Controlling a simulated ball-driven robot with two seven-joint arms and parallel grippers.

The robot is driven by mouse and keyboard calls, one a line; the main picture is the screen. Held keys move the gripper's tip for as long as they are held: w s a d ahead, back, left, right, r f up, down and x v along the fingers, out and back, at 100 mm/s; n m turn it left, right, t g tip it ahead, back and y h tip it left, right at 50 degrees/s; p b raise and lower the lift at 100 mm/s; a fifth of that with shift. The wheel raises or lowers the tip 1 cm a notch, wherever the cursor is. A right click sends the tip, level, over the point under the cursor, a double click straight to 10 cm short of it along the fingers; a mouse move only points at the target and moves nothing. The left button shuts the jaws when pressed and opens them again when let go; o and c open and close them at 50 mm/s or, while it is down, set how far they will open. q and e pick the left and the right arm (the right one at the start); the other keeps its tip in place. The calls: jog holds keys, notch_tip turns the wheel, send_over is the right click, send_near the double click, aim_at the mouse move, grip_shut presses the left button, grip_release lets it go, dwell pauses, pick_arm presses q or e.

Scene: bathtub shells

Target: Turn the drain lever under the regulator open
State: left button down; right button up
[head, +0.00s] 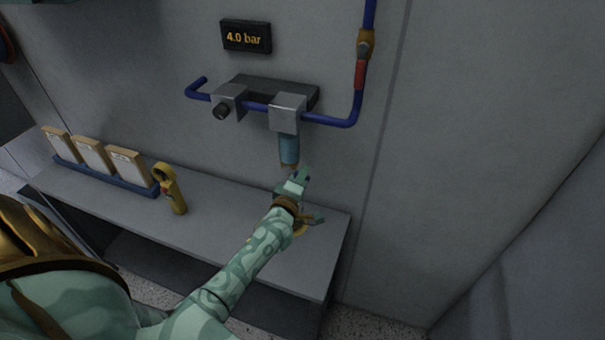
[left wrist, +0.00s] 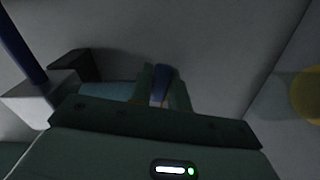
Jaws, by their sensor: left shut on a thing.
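The regulator (head: 287,112) is a grey block on a blue pipe on the wall. A blue-teal bowl (head: 288,149) hangs below it. My left gripper (head: 296,172) is just under the bowl, its fingers pointing up towards the wall. In the left wrist view its fingers (left wrist: 161,88) are shut on a small blue piece, which appears to be the drain lever (left wrist: 161,74). In the head view the lever is hidden by the gripper, and its angle is hard to tell. My right gripper is not in view.
A display (head: 246,37) above reads 4.0 bar. A grey bench (head: 240,215) runs below, holding a yellow handheld tool (head: 170,190) and a blue rack (head: 100,176) of cards at the left. The blue pipe rises at right past a yellow and red fitting (head: 363,58).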

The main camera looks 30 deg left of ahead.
pick_arm(q)
jog(key=m, duration=0.1)
jog(key=f+m, duration=0.1)
jog(key=m, duration=0.1)
jog(key=shift+s+a+f+m+p, duration=0.1)
jog(key=shift+a+f+m+p, duration=0.1)
jog(key=shift+a+m+p, duration=0.1)
jog(key=shift+s+a+f+m+p, duration=0.15)
jog(key=shift+a+f+m, duration=0.4)
jog(key=shift+m, duration=1.35)
jog(key=shift+s+a+f+m+p, duration=0.25)
jog(key=shift+a+m, duration=0.45)
jog(key=shift+m, duration=1.2)
jog(key=shift+s+a+f+m+p, duration=0.1)
jog(key=shift+a+f+m, duration=0.45)
jog(key=shift+m, duration=1.35)
jog(key=shift+a+r, duration=0.15)
jog(key=c, duration=1.3)
grip_release()
